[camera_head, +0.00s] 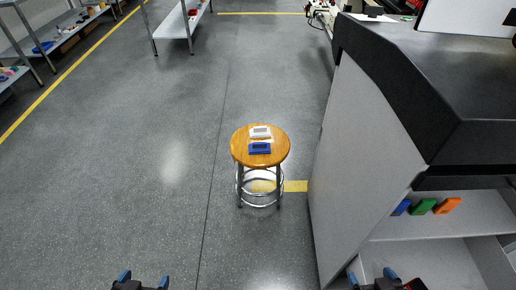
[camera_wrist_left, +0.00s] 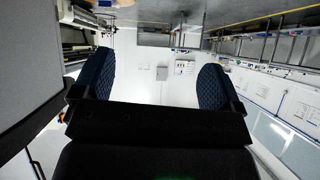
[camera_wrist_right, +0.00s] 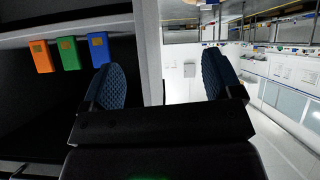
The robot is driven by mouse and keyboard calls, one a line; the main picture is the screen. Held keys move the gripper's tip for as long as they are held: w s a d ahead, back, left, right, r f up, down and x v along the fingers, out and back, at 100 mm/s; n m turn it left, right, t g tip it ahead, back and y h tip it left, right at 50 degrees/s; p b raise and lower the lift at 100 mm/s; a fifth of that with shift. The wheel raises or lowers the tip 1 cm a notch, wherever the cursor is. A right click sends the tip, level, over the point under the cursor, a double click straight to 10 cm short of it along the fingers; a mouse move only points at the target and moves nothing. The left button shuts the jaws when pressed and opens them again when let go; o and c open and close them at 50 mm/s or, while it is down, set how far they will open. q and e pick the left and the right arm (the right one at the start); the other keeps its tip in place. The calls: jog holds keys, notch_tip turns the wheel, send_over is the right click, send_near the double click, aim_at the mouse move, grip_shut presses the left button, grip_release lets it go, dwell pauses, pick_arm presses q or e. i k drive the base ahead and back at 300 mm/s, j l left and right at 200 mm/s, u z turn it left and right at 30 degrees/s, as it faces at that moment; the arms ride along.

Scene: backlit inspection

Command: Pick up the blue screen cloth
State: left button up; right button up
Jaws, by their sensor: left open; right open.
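A flat blue piece (camera_head: 401,207) with a small tan label lies on the open shelf under the dark counter; it also shows in the right wrist view (camera_wrist_right: 98,50). I take it for the blue screen cloth, but its material is unclear. A blue block with a dark display (camera_head: 260,149) lies on the wooden stool. My left gripper (camera_head: 144,281) is open and empty at the bottom edge, well left of the shelf. My right gripper (camera_head: 371,279) is open and empty, below and left of the shelf pieces, apart from them.
A green piece (camera_head: 423,206) and an orange piece (camera_head: 447,205) lie beside the blue one. The stool (camera_head: 239,149) also carries a white device (camera_head: 260,131). The grey cabinet side (camera_head: 350,160) borders the shelf. Floor left of the stool is clear.

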aim_at(256, 147)
jog(key=i+j, duration=0.1)
jog(key=j, duration=0.2)
jog(key=i+j+u, duration=0.1)
jog(key=j, duration=0.2)
jog(key=i+j+u, duration=0.25)
jog(key=j, duration=0.15)
jog(key=i+j+u, duration=0.55)
jog(key=i, duration=0.35)
jog(key=i+j+u, duration=0.2)
jog(key=i, duration=0.2)
jog(key=i+z, duration=0.3)
jog(key=i, duration=0.25)
jog(key=i+j+z, duration=0.3)
jog(key=i, duration=0.25)
jog(key=i+z, duration=0.45)
jog(key=z, duration=0.3)
jog(key=i+j+z, duration=0.2)
jog(key=z, duration=0.15)
jog(key=i+z, duration=0.2)
jog(key=z, duration=0.2)
jog(key=i+j+z, duration=0.2)
jog(key=z, duration=0.25)
jog(key=i+j+z, duration=0.15)
jog(key=z, duration=0.25)
jog(key=i+j+z, duration=0.15)
jog(key=j+z, duration=0.15)
jog(key=z, duration=0.15)
jog(key=i+j+z, duration=0.1)
jog(key=j+z, duration=0.15)
jog(key=z, duration=0.15)
